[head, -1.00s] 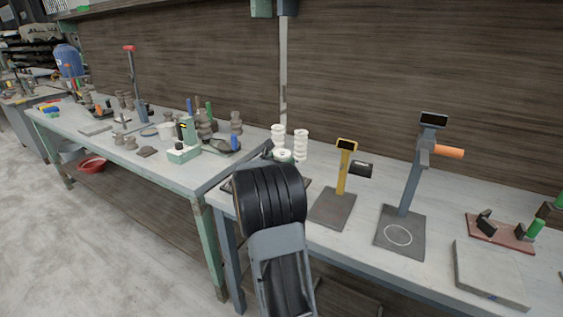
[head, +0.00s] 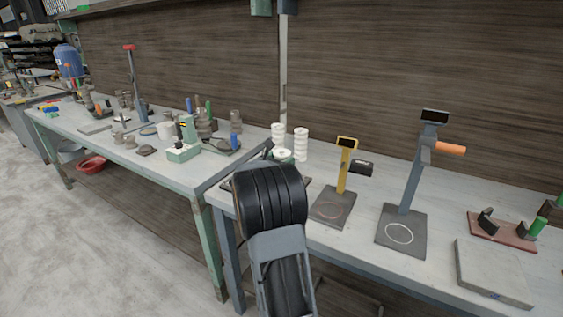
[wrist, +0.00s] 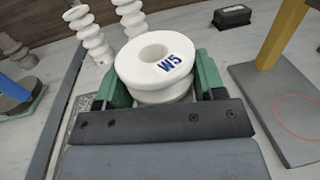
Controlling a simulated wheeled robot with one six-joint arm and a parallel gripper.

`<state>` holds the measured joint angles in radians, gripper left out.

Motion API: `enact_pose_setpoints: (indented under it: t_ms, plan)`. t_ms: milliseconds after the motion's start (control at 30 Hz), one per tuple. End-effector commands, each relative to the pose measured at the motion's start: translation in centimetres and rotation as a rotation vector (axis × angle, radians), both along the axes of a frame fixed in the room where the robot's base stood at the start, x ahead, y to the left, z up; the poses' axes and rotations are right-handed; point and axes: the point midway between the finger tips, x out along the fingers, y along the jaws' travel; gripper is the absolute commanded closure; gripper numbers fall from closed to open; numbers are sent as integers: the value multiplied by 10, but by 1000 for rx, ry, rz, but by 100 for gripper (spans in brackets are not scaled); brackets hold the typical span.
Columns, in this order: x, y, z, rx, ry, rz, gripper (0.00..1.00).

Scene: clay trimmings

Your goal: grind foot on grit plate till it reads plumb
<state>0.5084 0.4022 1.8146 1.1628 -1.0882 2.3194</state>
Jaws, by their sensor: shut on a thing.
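My gripper (wrist: 162,84) is shut on a white ribbed insulator (wrist: 155,57) marked W5, with a green finger on each side. In the head view the insulator (head: 284,155) shows just beyond my dark arm. Its foot is hidden in the wrist view. A dark speckled plate that looks like the grit plate (wrist: 84,108) shows beside the left finger; whether the foot touches it I cannot tell. To the right a yellow-post gauge (head: 343,175) has a dark display and a red ring on its base. A taller grey-post stand (head: 411,185) has a white ring and orange handle.
Two white ribbed insulators (head: 301,145) stand behind my gripper. A small black block (wrist: 232,16) lies beyond it. A grey slab (head: 492,272) and a reddish plate with black blocks (head: 500,231) lie at right. The left bench (head: 110,148) is crowded.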

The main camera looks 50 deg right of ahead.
Motion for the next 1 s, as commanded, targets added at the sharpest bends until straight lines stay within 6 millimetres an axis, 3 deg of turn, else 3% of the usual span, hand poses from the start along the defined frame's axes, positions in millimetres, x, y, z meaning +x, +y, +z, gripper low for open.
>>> enact_pose_setpoints:
  t_ms: [1000]
  plan:
    - [41,10,-2,1,-1,2,86]
